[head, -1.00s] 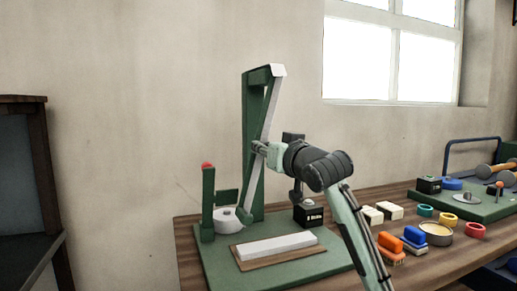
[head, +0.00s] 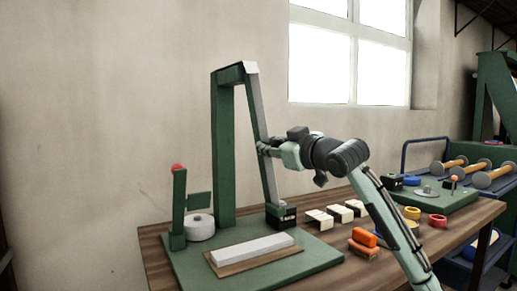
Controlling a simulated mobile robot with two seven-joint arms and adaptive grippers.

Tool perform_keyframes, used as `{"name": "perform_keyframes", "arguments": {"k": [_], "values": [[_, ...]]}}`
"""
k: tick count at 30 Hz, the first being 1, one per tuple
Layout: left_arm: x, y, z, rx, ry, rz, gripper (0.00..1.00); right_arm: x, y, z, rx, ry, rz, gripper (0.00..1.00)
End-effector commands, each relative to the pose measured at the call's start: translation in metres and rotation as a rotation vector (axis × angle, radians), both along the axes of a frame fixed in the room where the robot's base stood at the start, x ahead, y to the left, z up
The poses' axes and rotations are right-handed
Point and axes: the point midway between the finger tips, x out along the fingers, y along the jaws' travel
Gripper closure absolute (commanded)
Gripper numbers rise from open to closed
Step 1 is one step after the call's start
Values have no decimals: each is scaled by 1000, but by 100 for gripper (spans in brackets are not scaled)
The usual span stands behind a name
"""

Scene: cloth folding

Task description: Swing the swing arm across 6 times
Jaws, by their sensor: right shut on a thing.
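The swing arm (head: 261,120) is a long grey and green bar hanging from the top of a green upright frame (head: 223,150). It leans with its lower end to the right, beside a small black box (head: 289,216) with pale markings too small to read. My right gripper (head: 264,149) is shut on the swing arm at about mid-length, reaching in from the right. The frame stands on a green base (head: 185,268). My left gripper is not in view.
On the base are a red-topped green post (head: 179,205), a white roll (head: 200,228) and a pale bar (head: 250,248) on a brown board. White blocks (head: 340,213), orange blocks (head: 363,240) and coloured rings (head: 437,220) lie to the right.

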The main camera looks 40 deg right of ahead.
Motion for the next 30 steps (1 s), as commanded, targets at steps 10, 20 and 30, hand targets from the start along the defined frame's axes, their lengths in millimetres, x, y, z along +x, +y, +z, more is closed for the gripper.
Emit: {"name": "perform_keyframes", "arguments": {"k": [10,20,30], "values": [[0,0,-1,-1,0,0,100,-2,-11,5,-98,23,-4,100],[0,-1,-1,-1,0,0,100,-3,-12,6,-109,24,-6,100],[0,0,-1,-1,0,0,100,-3,-12,6,-109,24,-5,51]]}}
